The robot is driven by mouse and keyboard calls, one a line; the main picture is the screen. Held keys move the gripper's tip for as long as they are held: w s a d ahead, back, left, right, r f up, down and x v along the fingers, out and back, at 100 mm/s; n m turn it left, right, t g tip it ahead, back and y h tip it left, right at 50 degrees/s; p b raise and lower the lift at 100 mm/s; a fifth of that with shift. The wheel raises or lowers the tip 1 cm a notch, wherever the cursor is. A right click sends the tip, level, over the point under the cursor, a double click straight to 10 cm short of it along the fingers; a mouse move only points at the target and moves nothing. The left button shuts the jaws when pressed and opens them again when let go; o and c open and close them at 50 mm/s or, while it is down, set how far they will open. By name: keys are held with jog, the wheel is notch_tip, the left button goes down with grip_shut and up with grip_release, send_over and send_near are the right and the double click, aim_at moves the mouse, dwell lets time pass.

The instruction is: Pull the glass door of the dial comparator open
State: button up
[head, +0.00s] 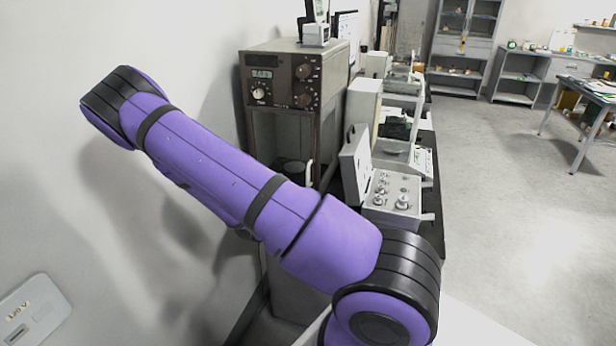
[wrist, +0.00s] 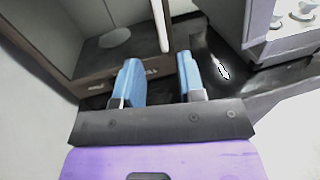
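The dial comparator (head: 334,97) is a tall brown-grey cabinet with a display and knobs above a glazed chamber. A round dark pan shows inside the chamber. Its pale upright door handle (head: 309,173) stands at the right side of the front; it also shows in the wrist view (wrist: 160,25). The glass is hard to see, and I cannot tell whether the door stands slightly ajar. My gripper (wrist: 160,72) has two blue fingers spread apart with nothing between them. The handle's lower end lies just beyond the gap, apart from the fingers. The gripper is hidden behind my arm in the head view.
An open grey weight box (head: 381,214) with several metal weights stands right of the comparator; its side shows in the wrist view (wrist: 262,52). More instruments line the bench behind. A wall is close on the left. The floor (head: 500,200) at right is clear.

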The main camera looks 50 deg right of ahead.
aim_at(308, 176)
jog(key=d, duration=0.3)
jog(key=w+d, duration=0.1)
jog(key=d, duration=0.3)
jog(key=w+d, duration=0.1)
jog(key=d, duration=0.2)
jog(key=shift+d, duration=0.3)
grip_shut()
